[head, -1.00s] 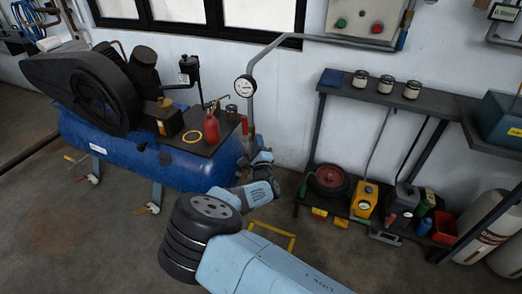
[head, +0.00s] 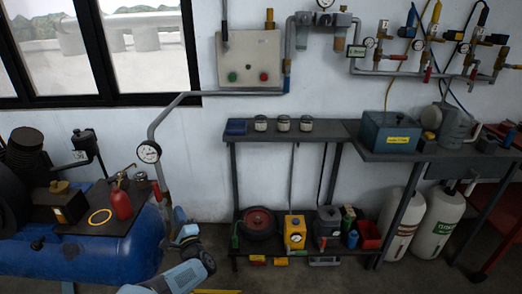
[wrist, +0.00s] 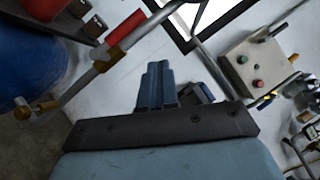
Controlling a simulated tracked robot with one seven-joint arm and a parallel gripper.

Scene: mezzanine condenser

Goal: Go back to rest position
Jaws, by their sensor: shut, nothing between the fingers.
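My gripper (wrist: 158,72) shows in the wrist view with its two blue fingers together and nothing between them. In the head view my light blue arm is low at left of centre, bent, with its upper end in front of the wall beside the blue compressor (head: 112,258). The fingers are too small and dark there to make out. The wrist view shows the white wall, a grey pipe and part of the blue tank (wrist: 32,65) beyond my gripper.
The compressor carries a red oil can (head: 121,203) and a pressure gauge (head: 149,152) stands at its right. A dark shelf (head: 340,133) holds several jars, with a yellow unit (head: 294,232) below. White cylinders (head: 440,222) stand at right. A control box (head: 249,60) hangs on the wall.

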